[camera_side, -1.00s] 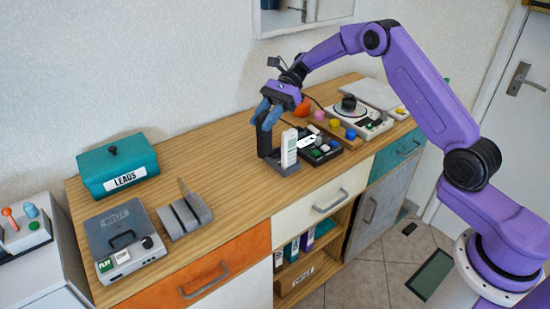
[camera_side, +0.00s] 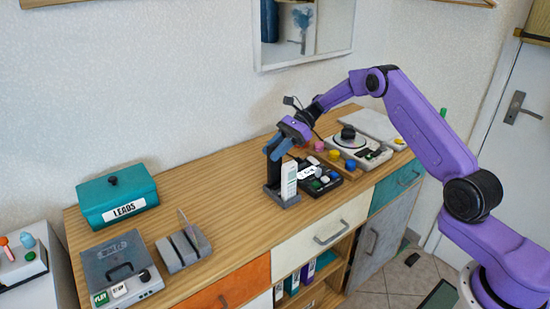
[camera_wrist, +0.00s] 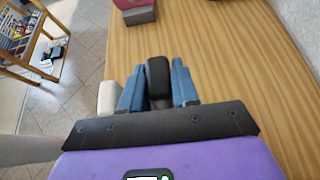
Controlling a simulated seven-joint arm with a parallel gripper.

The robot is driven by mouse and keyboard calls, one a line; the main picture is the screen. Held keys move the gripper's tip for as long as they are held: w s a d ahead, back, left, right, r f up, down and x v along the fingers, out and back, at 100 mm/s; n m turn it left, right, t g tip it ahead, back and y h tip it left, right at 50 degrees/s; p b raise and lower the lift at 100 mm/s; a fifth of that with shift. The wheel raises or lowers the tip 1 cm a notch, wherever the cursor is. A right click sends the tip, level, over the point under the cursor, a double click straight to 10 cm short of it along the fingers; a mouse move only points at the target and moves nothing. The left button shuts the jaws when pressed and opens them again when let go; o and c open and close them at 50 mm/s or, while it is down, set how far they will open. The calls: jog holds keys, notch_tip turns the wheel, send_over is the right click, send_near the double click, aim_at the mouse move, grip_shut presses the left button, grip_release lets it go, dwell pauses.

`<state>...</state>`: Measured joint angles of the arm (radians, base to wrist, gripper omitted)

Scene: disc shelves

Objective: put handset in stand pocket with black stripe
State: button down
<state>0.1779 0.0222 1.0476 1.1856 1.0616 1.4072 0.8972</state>
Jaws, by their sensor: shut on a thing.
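A black handset (camera_side: 273,172) stands upright in a dark grey stand (camera_side: 283,196) on the sideboard. A white handset (camera_side: 289,180) stands upright just beside it, at the front of the same stand. My gripper (camera_side: 277,148) is over the stand with its blue fingers shut on the upper part of the black handset. In the wrist view the black handset (camera_wrist: 158,72) sits between the fingertips, and the white handset (camera_wrist: 108,98) is left of them. A grey slotted stand (camera_side: 185,248) is farther left, with a thin upright piece in it.
A dark button box (camera_side: 318,182) stands close right of the dark grey stand. A turntable-like device (camera_side: 358,150) is beyond it. The teal LEADS box (camera_side: 117,195) and a grey player (camera_side: 118,270) are at left. The middle of the wooden top is clear.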

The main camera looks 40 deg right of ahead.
aim_at(274, 164)
jog(key=shift+f, duration=1.25)
jog(key=shift+f, duration=0.1)
jog(key=c, duration=0.8)
grip_release()
jog(key=shift+c, duration=0.2)
